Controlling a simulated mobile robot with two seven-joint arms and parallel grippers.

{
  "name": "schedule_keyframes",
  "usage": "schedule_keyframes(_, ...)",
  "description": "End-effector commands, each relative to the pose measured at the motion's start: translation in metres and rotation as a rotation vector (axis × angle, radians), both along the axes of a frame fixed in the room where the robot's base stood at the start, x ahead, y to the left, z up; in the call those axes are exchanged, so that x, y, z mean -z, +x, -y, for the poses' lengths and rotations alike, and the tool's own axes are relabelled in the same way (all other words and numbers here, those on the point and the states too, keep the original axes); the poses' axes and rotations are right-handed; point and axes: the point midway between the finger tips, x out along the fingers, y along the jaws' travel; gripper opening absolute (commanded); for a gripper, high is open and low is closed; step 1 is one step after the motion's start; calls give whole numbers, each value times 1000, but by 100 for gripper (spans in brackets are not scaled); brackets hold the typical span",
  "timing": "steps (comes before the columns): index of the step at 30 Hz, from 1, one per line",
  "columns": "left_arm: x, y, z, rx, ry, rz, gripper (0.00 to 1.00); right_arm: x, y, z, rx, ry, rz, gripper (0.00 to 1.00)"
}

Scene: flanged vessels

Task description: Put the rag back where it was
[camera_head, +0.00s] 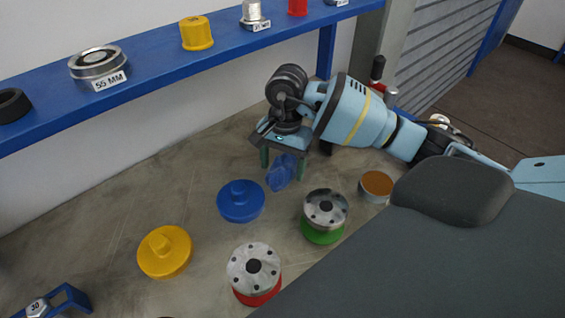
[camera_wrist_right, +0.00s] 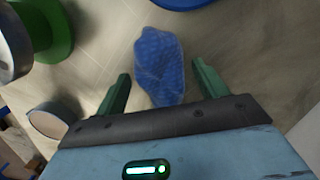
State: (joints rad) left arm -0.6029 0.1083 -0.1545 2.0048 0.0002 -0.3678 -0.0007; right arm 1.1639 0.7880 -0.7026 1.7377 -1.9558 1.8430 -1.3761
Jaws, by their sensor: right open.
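The rag (camera_head: 282,172) is a crumpled blue cloth on the grey bench top, to the right of the blue lid. In the right wrist view the rag (camera_wrist_right: 160,66) lies between and beyond the two green fingers. My right gripper (camera_head: 283,168) is over the rag, with its fingers pointing down and spread apart. In the right wrist view my right gripper (camera_wrist_right: 160,80) is open, and no finger visibly touches the cloth. My left gripper is not in the head view.
Close by are a blue lid (camera_head: 241,200), a green flanged vessel (camera_head: 322,230), a red flanged vessel (camera_head: 255,284), a yellow lid (camera_head: 164,262) and a cup with a brown top (camera_head: 376,186). A blue shelf (camera_head: 150,62) with labelled parts runs along the wall.

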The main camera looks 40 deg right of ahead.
Motion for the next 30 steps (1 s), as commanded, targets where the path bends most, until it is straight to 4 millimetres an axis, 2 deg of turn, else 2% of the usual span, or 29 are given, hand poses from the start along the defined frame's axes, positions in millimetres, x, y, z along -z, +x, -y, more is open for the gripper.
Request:
schedule_keyframes(4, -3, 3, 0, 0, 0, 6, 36, -4, 0, 0, 0, 1, 2, 72)
schedule_keyframes(8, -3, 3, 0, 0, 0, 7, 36, -17, 2, 2, 0, 0, 4, 72)
schedule_keyframes(22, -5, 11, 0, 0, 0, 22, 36, -105, 7, 11, 1, -1, 3, 72)
schedule_keyframes(27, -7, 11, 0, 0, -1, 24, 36, -120, 8, 12, 1, -1, 1, 72)
schedule_keyframes(30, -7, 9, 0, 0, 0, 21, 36, -122, 7, 12, 1, 0, -1, 72)
